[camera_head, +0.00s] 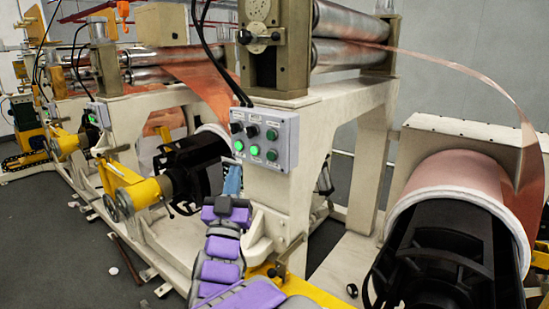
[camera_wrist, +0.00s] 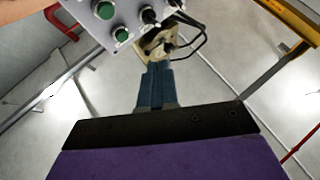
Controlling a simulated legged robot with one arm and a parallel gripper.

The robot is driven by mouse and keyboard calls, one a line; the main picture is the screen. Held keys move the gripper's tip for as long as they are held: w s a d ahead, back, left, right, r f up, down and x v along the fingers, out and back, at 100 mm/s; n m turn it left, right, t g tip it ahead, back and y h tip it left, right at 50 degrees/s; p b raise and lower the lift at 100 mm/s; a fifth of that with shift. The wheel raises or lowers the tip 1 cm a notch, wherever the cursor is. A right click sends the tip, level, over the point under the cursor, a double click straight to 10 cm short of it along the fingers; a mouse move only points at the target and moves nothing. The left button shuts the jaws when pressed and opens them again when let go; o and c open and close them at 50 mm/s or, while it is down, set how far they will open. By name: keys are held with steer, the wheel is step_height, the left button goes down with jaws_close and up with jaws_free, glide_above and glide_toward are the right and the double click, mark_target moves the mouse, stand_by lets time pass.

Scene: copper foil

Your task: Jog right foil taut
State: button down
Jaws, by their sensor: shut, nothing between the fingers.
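The right copper foil (camera_head: 480,82) runs from between the steel rollers (camera_head: 345,38) in a loose, sagging arc down to the copper roll (camera_head: 455,175) at the right. A grey control box (camera_head: 290,140) with knobs and green buttons, some lit, is fixed to the machine frame. It also shows at the top of the wrist view (camera_wrist: 120,18), cut off by the edge. My gripper (camera_head: 232,172) is shut and empty, just below the box's lower left part. In the wrist view its blue fingers (camera_wrist: 155,68) are together, pointing up toward the box; contact cannot be told.
The pale machine frame (camera_head: 375,125) stands close around my arm. A second foil line (camera_head: 205,80) with a black spindle (camera_head: 195,165) and a yellow arm (camera_head: 140,190) is at the left. Black cables hang above the box. Dark floor (camera_head: 60,255) is open at lower left.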

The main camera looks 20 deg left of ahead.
mark_target(271, 156)
steer(key=w+d, duration=0.3)
steer(key=w, duration=0.5)
stand_by(1.9)
steer(key=shift+d, duration=0.4)
steer(key=shift+w+a, duration=0.15)
steer(key=shift+w, duration=0.25)
stand_by(0.3)
